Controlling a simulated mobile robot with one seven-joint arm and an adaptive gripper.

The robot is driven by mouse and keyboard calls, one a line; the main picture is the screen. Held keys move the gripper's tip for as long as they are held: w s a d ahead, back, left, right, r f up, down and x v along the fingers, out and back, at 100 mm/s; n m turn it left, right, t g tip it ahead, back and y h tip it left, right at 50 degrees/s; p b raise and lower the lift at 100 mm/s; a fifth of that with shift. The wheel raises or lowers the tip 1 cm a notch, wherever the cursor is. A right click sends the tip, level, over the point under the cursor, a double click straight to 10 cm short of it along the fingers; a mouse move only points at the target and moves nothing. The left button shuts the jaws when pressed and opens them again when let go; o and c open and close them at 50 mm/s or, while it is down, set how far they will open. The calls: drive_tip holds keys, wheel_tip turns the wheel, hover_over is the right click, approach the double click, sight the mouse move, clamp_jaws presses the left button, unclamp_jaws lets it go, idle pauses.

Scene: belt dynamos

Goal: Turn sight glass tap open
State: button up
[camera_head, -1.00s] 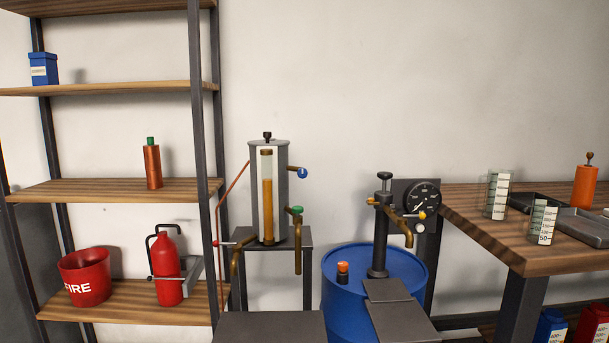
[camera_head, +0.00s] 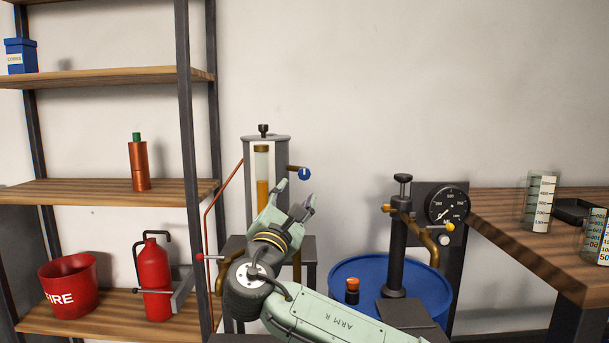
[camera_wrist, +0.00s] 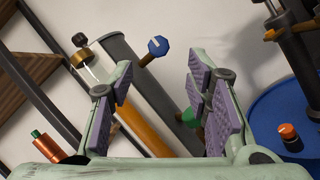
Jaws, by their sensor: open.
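The sight glass (camera_head: 262,165) is a grey upright cylinder with an amber-filled window, standing on a dark stand. A blue tap knob (camera_head: 305,174) sticks out from its upper right side. My gripper (camera_head: 294,193) is in front of the cylinder, a little below the blue knob, open and empty. In the wrist view the blue knob (camera_wrist: 158,45) shows beyond and above the gap between my fingers (camera_wrist: 160,90). A green knob (camera_wrist: 188,117) shows partly behind my right finger. The lower cylinder and its lower fittings are mostly hidden by my arm in the head view.
A blue drum (camera_head: 345,268) with a pump (camera_head: 398,240) and a gauge (camera_head: 447,205) stands to the right. A shelf on the left holds a red fire bucket (camera_head: 69,286) and a red extinguisher (camera_head: 154,280). A wooden bench (camera_head: 545,250) stands far right.

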sight(303, 176)
drive_tip(key=p+x, duration=0.2)
drive_tip(key=x, duration=0.8)
drive_tip(key=shift+w+a+r, duration=0.1)
drive_tip(key=shift+w+a, duration=0.05)
clamp_jaws()
